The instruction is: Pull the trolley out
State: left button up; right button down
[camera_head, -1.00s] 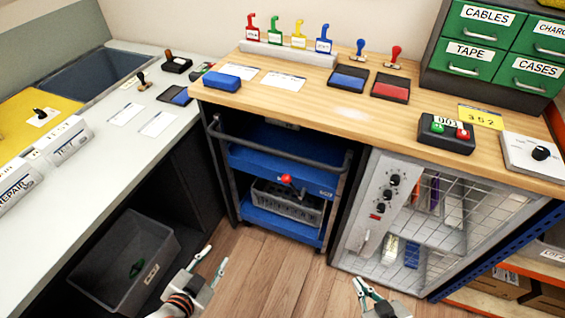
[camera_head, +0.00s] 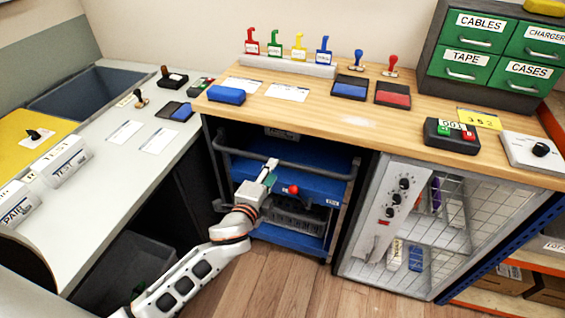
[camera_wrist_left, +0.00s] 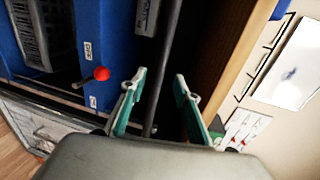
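The blue trolley (camera_head: 317,188) stands under the wooden bench, with its dark grey handle bar (camera_head: 315,168) across the front. A red ball knob (camera_head: 293,189) sits at its front; it also shows in the left wrist view (camera_wrist_left: 101,73). My left gripper (camera_head: 270,170) is at the handle, in front of the trolley. In the left wrist view my left gripper (camera_wrist_left: 159,77) is open, and the handle bar (camera_wrist_left: 166,65) runs between its two fingers. Contact cannot be told. My right gripper is out of view.
A wire-fronted cabinet (camera_head: 372,236) stands right of the trolley, under the bench (camera_head: 300,112). A grey counter (camera_head: 85,190) lies on the left, with a dark bin (camera_head: 160,252) below it. The wooden floor (camera_head: 290,272) in front of the trolley is clear.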

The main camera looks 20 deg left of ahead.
pick_arm(q)
jog(key=w, duration=0.3)
jog(key=w+f, duration=0.1)
jog(key=w, duration=0.2)
jog(key=shift+w+d+f+b, duration=0.1)
jog(key=shift+w+f+b, duration=0.05)
jog(key=shift+b, duration=0.2)
grip_shut()
